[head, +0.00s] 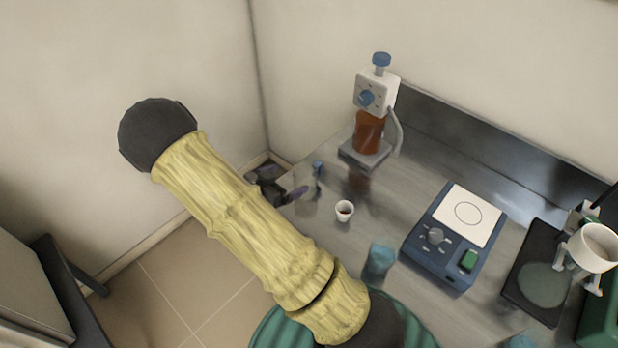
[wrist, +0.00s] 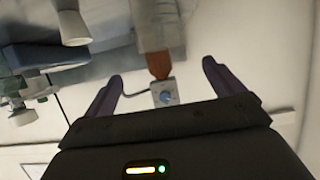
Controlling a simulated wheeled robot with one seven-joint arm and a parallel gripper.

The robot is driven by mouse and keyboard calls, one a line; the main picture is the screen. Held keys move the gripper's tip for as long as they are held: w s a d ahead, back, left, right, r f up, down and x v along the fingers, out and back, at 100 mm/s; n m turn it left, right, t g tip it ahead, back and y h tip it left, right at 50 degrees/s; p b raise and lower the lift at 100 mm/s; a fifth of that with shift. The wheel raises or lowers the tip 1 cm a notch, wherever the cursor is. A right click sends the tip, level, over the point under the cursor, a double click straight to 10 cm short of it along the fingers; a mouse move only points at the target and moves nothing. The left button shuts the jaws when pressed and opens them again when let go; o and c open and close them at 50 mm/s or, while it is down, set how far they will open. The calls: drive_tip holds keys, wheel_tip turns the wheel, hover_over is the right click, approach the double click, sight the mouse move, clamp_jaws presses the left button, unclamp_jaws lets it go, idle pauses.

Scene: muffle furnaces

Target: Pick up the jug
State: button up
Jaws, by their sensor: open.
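I cannot tell for sure which vessel is the jug; no handle or spout shows clearly. A small white cup (head: 344,210) with dark contents stands on the grey bench. A blue-tinted vessel (head: 380,260) stands nearer, in front of the blue instrument. A larger white vessel (head: 595,246) sits on a stand at the right edge. My gripper (head: 283,181) is by the bench's left end, partly hidden behind my yellow arm. In the wrist view my gripper (wrist: 163,84) is open, its two dark purple fingers wide apart, with nothing held between them.
A white dispenser (head: 377,92) with an amber bottle (head: 368,133) stands at the back of the bench; it also shows between the fingers, farther off. A blue instrument (head: 455,235) with a white top stands right of centre. Walls close the left and back.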

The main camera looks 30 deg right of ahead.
drive_tip(key=p, duration=0.1)
approach(313, 167)
drive_tip(key=x, duration=0.2)
drive_tip(key=shift+d, duration=0.4)
drive_tip(key=shift+d+f, duration=0.15)
drive_tip(key=shift+f, duration=0.05)
drive_tip(key=shift+d, duration=0.1)
drive_tip(key=shift+p+x, duration=1.1)
drive_tip(key=shift+x, duration=1.45)
drive_tip(key=shift+w+f, duration=0.2)
drive_tip(key=c, duration=1.1)
drive_tip(key=shift+r, duration=0.1)
